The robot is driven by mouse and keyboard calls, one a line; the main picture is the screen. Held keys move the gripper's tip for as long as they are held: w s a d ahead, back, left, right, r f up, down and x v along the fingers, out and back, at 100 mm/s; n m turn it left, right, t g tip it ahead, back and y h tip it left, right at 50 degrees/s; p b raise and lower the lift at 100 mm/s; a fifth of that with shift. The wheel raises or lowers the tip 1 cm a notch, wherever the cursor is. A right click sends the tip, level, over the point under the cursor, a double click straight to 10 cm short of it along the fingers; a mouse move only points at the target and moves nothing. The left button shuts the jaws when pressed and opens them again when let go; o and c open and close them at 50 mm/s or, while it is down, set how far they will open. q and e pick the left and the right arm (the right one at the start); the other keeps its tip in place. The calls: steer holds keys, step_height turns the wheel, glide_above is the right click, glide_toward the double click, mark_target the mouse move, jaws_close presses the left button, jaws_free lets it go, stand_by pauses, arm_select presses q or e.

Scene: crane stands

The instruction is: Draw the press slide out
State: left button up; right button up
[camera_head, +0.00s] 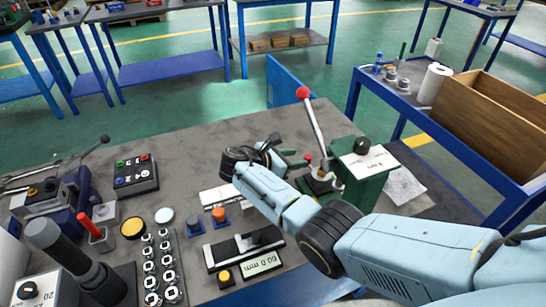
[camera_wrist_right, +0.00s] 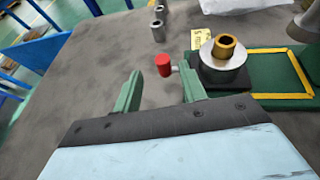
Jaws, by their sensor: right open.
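The green press (camera_head: 362,185) stands right of the middle of the bench, with a long lever ending in a red ball (camera_head: 303,92). Its slide (camera_wrist_right: 237,77) is a dark block carrying a pale disc and a brass ring (camera_wrist_right: 226,46). A red knob (camera_wrist_right: 163,65) on a short stem sticks out of the slide's left side. It also shows in the head view (camera_head: 308,157). My right gripper (camera_head: 296,158) is open and empty beside the knob. In the wrist view its green fingers (camera_wrist_right: 160,90) point towards the knob, which appears just beyond the tips, nearer the right finger.
A yellow-edged green base (camera_wrist_right: 285,75) lies right of the slide. Small metal cylinders (camera_wrist_right: 158,28) stand beyond the knob. A digital gauge (camera_head: 245,252), a button box (camera_head: 134,174) and a tray of sockets (camera_head: 163,268) occupy the bench's left and front. Bare bench (camera_head: 225,140) shows behind the gripper.

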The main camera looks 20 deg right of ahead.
arm_select(q)
steer(key=s, duration=0.1)
steer(key=s+p, duration=0.1)
steer(key=s, duration=0.1)
steer(key=s+a, duration=0.1)
steer(key=s, duration=0.1)
steer(key=shift+s+f, duration=0.1)
steer(key=shift+f, duration=0.15)
arm_select(e)
steer(key=v, duration=0.9)
arm_select(q)
steer(key=shift+r+p, duration=0.1)
steer(key=shift+p, duration=0.2)
arm_select(e)
steer(key=shift+a+r, duration=0.1)
steer(key=shift+r, duration=0.05)
